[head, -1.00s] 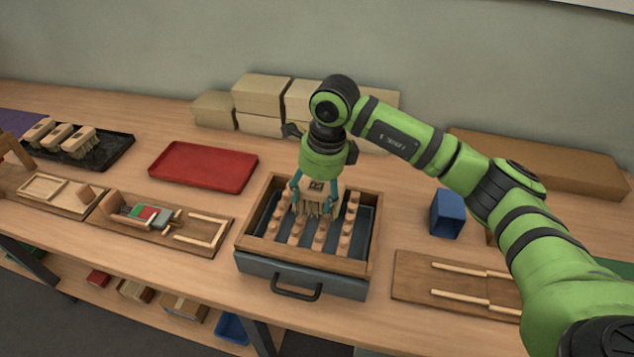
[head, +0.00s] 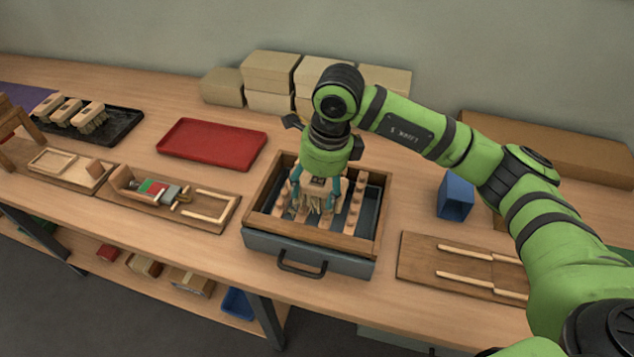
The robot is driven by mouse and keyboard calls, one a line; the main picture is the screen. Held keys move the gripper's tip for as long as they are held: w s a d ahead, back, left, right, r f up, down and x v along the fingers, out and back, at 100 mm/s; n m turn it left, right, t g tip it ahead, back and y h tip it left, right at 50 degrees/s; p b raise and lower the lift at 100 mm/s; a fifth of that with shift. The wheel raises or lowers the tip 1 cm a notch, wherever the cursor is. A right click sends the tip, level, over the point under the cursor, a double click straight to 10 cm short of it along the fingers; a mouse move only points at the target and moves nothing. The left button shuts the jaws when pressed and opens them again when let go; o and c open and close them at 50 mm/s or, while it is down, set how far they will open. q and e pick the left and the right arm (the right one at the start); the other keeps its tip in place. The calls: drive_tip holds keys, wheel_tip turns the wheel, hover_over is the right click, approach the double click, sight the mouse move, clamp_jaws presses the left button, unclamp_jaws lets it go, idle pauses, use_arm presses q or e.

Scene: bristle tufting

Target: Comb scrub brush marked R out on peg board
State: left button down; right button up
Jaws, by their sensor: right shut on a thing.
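My right gripper (head: 318,189) points down over the peg board and is shut on a scrub brush (head: 311,205) with pale bristles facing down. The brush is among the pegs at the left middle of the board; the gripper fingers cover part of it, and its mark is too small to read. The peg board (head: 355,242) is a wooden-framed box with rows of wooden pegs (head: 359,207) over a dark base and a handle at the front. I cannot tell how deep the bristles reach between the pegs. My left gripper is not in view.
A black tray (head: 122,131) with several brushes (head: 92,116) stands at the far left. A red tray (head: 211,143), a wooden fixture (head: 205,212), a blue bin (head: 455,197) and a slatted wooden board (head: 420,257) surround the peg board. Boxes (head: 268,70) line the wall.

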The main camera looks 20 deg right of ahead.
drive_tip(key=shift+w+d+f+b, duration=0.1)
drive_tip(key=shift+w+d+b, duration=0.35)
drive_tip(key=shift+w, duration=0.25)
drive_tip(key=shift+w+d+f+b, duration=0.1)
drive_tip(key=shift+w+d+b, duration=0.2)
drive_tip(key=shift+w+d, duration=0.25)
drive_tip(key=shift+w+d+b, duration=0.55)
drive_tip(key=shift+w+d, duration=0.6)
drive_tip(key=shift+w, duration=0.8)
drive_tip(key=shift+s+a, duration=0.7)
drive_tip(key=shift+s, duration=0.35)
drive_tip(key=shift+s+a, duration=0.65)
drive_tip(key=shift+s, duration=0.35)
drive_tip(key=shift+s+a+r+b, duration=0.1)
drive_tip(key=shift+s+a+b, duration=0.1)
drive_tip(key=shift+s+a, duration=0.35)
drive_tip(key=shift+s+a+r+b, duration=0.15)
drive_tip(key=shift+s+a, duration=0.15)
drive_tip(key=shift+s, duration=0.4)
